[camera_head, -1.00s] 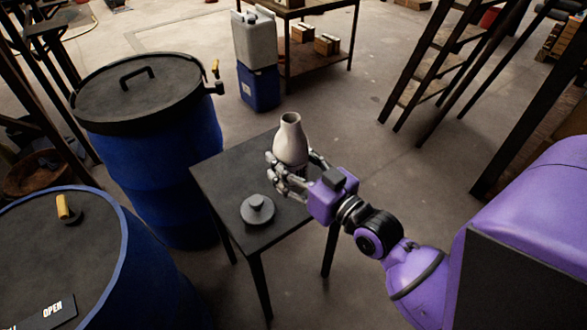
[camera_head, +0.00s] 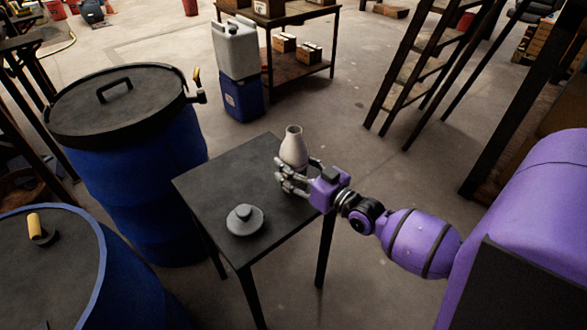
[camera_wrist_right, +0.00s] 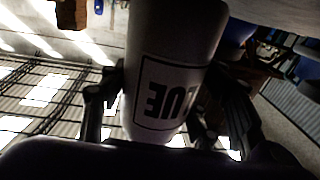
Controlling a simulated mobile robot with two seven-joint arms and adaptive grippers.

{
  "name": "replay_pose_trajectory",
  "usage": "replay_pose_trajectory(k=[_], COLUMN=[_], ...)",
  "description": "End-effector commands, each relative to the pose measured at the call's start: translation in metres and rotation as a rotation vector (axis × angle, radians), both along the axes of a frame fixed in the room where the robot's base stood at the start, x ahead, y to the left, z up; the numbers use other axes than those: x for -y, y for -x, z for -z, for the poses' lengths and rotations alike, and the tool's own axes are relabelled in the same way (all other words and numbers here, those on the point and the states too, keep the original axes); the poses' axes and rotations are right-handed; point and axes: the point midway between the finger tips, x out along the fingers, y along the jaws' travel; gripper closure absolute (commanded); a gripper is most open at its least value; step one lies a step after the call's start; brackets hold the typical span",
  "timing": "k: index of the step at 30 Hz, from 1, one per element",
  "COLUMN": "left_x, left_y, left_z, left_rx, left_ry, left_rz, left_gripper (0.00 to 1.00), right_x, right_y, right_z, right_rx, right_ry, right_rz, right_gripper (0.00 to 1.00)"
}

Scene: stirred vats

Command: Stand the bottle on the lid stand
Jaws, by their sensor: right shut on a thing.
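The pale bottle (camera_head: 293,150) is upright over the far right edge of the small dark table (camera_head: 212,181), which looks like the lid stand. My right gripper (camera_head: 290,180) is shut around the bottle's lower part. Its fingers hide the bottle's base, so I cannot tell whether it touches the tabletop. In the right wrist view the bottle (camera_wrist_right: 172,70) sits between both fingers, with a dark-framed label showing part of a word upside down. A grey round lid with a knob (camera_head: 245,219) lies on the table's near part. My left gripper is not in view.
A closed blue vat (camera_head: 140,190) stands close on the table's left, and another vat (camera_head: 60,265) is at the near left. A grey canister (camera_head: 236,48) stands on a blue one behind. The tabletop between lid and back edge is clear.

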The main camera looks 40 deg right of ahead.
Motion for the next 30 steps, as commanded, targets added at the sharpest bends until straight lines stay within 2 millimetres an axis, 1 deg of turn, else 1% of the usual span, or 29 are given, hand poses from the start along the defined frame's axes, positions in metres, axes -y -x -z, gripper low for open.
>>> replay_pose_trajectory(k=[1, 2, 9, 13, 14, 18, 26, 30], left_x=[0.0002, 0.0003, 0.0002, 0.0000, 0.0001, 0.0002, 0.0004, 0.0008], left_y=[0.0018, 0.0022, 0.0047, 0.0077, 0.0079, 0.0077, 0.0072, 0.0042], left_z=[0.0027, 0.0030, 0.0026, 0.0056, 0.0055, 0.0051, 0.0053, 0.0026], left_rx=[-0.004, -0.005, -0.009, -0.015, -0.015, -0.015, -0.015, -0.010], left_ry=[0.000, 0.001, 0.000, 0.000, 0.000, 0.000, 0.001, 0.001], left_rz=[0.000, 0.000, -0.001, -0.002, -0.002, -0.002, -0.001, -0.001], left_gripper=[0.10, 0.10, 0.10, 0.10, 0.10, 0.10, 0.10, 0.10], right_x=[0.0004, 0.0005, 0.0003, 0.0003, 0.0002, 0.0002, 0.0002, 0.0004], right_y=[-0.0002, -0.0001, -0.0003, -0.0001, 0.0000, 0.0000, 0.0000, 0.0008], right_z=[0.0082, 0.0102, 0.0096, 0.0139, 0.0144, 0.0133, 0.0133, 0.0080], right_rx=[-0.001, 0.000, 0.002, 0.001, 0.001, 0.001, 0.001, 0.002], right_ry=[0.002, 0.002, 0.002, 0.002, 0.001, 0.002, 0.002, 0.002], right_rz=[0.000, 0.000, 0.000, 0.000, 0.000, 0.000, 0.000, 0.000], right_gripper=[0.90, 0.90, 0.90, 0.90, 0.42, 0.24, 0.24, 0.24])
